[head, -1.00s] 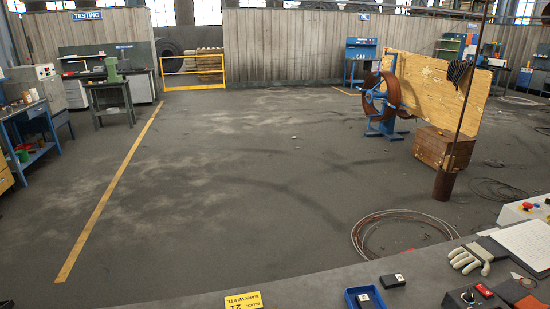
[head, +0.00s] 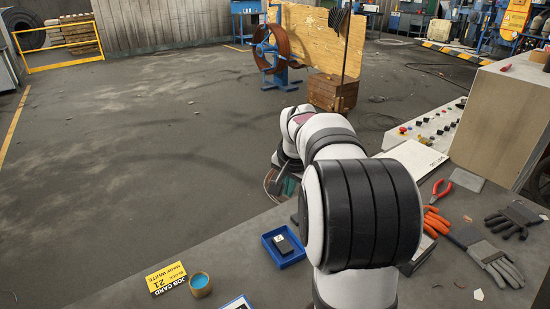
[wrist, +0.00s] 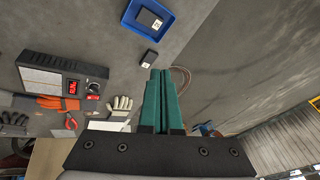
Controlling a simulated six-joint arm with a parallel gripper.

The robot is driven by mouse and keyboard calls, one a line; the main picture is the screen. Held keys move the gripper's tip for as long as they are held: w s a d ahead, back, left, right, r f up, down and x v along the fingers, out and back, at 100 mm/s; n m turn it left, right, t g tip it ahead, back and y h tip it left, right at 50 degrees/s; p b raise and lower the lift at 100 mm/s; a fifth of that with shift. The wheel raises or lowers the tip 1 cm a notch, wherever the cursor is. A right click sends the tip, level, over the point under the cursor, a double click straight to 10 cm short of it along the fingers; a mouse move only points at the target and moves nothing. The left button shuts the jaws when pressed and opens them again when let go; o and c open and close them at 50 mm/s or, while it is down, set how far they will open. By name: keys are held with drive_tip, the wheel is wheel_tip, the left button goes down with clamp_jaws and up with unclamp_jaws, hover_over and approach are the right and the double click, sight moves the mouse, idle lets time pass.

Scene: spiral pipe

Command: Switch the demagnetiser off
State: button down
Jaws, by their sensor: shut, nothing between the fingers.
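The demagnetiser appears to be the dark box (wrist: 62,78) with a grey top plate, left in the wrist view. In the head view my arm hides most of this box. My gripper (wrist: 158,73) has teal fingers shut together, empty, to the right of the box in the wrist view. In the head view the fingers (head: 289,185) show partly behind my arm, near the bench's far edge.
A blue tray (head: 268,246) holds a small black block (head: 284,243). Another black block (wrist: 149,59) lies near my fingertips. Gloves (head: 490,257), red pliers (head: 441,189) and a control panel (head: 430,126) are on the right. A yellow card (head: 165,277) and blue pot (head: 200,284) lie at front left.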

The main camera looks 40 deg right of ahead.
drive_tip(key=s+d+f+m+h, duration=0.1)
drive_tip(key=d+f+m, duration=0.1)
drive_tip(key=d, duration=0.9)
drive_tip(key=s+d+f+m+h, duration=0.2)
drive_tip(key=d+f, duration=0.1)
drive_tip(key=d, duration=0.8)
drive_tip(key=s+d+f+m+h, duration=0.1)
drive_tip(key=d+f+m+h, duration=0.1)
drive_tip(key=d, duration=0.9)
drive_tip(key=shift+s+d+f, duration=0.2)
drive_tip(key=shift+s+f, duration=0.1)
drive_tip(key=shift+f, duration=0.45)
drive_tip(key=shift+f, duration=0.1)
drive_tip(key=shift+s+f, duration=0.15)
drive_tip(key=shift+f, duration=1.25)
drive_tip(key=shift+s+f, duration=0.2)
drive_tip(key=shift+f, duration=1.25)
drive_tip(key=shift+s+f, duration=0.15)
drive_tip(key=shift+f, duration=1.25)
drive_tip(key=shift+f, duration=0.1)
drive_tip(key=shift+f, duration=0.3)
drive_tip(key=shift+s+f, duration=0.1)
drive_tip(key=shift+f, duration=0.2)
